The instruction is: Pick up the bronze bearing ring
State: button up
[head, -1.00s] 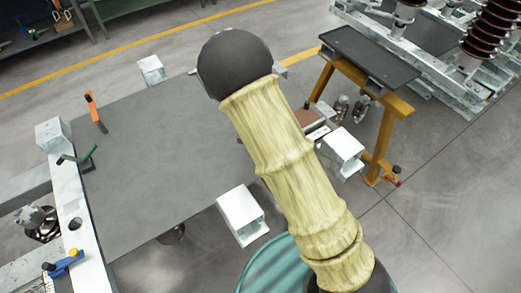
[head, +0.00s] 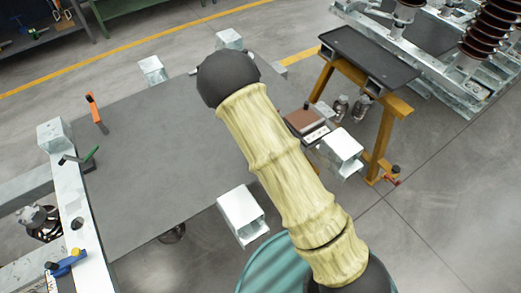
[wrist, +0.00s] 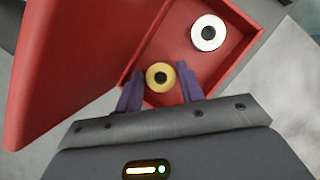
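The bronze bearing ring (wrist: 160,76) lies in a red tray (wrist: 226,70) in the wrist view, its dark hole facing the camera. My gripper (wrist: 160,84) is open, with one purple finger on either side of the ring. A narrow gap shows between the ring and each finger. I cannot tell how far the fingertips are above the tray floor. In the head view my arm hides the gripper, and I cannot make out the ring or the tray there.
A silver-white ring (wrist: 208,33) lies in the same tray, up and right of the bronze one. A large red panel (wrist: 75,60) rises at left. In the head view, a grey tabletop (head: 150,155) is mostly clear, with an orange-handled tool (head: 95,110) near its left side.

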dwell(0.4)
jog(key=c, duration=0.7)
jog(key=shift+o, duration=0.2)
jog(key=shift+r, duration=0.2)
notch_tip(320, 180, up, 18)
jog(key=p, duration=0.1)
jog(key=shift+f, duration=0.15)
